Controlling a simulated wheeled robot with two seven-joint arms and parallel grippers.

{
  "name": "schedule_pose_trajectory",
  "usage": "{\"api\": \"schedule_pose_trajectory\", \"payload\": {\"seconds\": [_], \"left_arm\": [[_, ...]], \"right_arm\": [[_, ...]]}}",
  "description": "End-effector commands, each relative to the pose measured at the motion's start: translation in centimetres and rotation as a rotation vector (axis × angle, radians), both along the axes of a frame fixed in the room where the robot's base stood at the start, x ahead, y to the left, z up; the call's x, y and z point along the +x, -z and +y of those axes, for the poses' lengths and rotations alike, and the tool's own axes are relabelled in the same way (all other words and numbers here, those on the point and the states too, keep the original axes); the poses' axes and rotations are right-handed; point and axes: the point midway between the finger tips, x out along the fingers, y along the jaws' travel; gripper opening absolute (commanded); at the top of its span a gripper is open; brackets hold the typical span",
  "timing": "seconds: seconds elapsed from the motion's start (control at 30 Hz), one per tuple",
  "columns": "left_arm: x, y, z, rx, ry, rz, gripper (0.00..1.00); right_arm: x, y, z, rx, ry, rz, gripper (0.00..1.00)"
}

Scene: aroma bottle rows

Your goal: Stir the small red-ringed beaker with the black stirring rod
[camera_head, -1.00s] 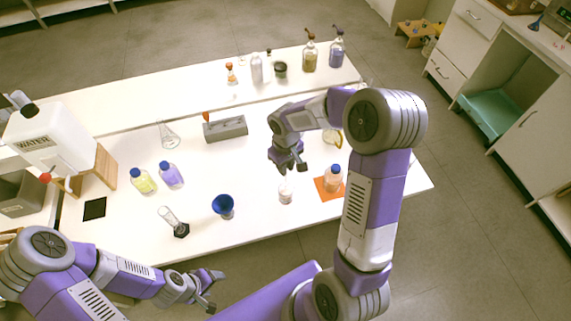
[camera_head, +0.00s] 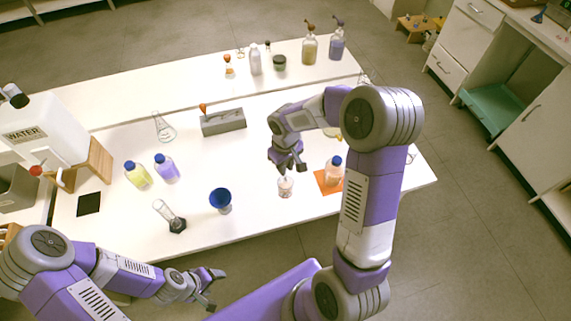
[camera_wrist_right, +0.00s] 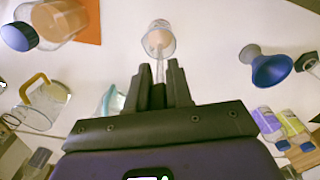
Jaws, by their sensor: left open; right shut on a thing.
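The small beaker (camera_head: 285,187) stands on the white table near its front edge. In the right wrist view the beaker (camera_wrist_right: 158,40) is clear with a pinkish-orange content; a red ring is not clearly seen. My right gripper (camera_head: 289,167) is just above the beaker. In the right wrist view my right gripper (camera_wrist_right: 158,80) is shut on a thin stirring rod (camera_wrist_right: 160,70), which looks greyish here. The rod points into the beaker's mouth; its tip's depth is unclear. My left gripper (camera_head: 213,287) is open and empty in front of the table.
An orange mat (camera_head: 322,182) with a blue-capped bottle (camera_head: 334,172) lies close right of the beaker. A blue funnel (camera_head: 220,199) stands to its left. A grey rack (camera_head: 223,121) and a flask (camera_head: 164,127) stand behind. Bare table surrounds the beaker's left side.

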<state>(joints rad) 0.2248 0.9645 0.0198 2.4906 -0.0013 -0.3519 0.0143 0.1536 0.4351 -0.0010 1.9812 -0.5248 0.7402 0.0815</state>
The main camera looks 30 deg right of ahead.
Motion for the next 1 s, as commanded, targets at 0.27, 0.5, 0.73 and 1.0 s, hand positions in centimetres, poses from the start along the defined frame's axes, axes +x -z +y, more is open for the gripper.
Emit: {"api": "schedule_pose_trajectory", "payload": {"seconds": [0.27,0.5,0.73,1.0], "left_arm": [[0.0,1.8,0.0,0.000,0.000,0.000,0.65],[0.0,3.2,0.0,0.000,0.000,0.000,0.65],[0.0,4.5,0.0,0.000,0.000,0.000,0.65],[0.0,5.4,0.0,0.000,0.000,0.000,0.65]], "right_arm": [[0.0,2.2,0.0,0.000,0.000,0.000,0.00],[0.0,3.9,0.0,0.000,0.000,0.000,0.00],[0.0,5.5,0.0,0.000,0.000,0.000,0.00],[0.0,6.7,0.0,0.000,0.000,0.000,0.00]]}}
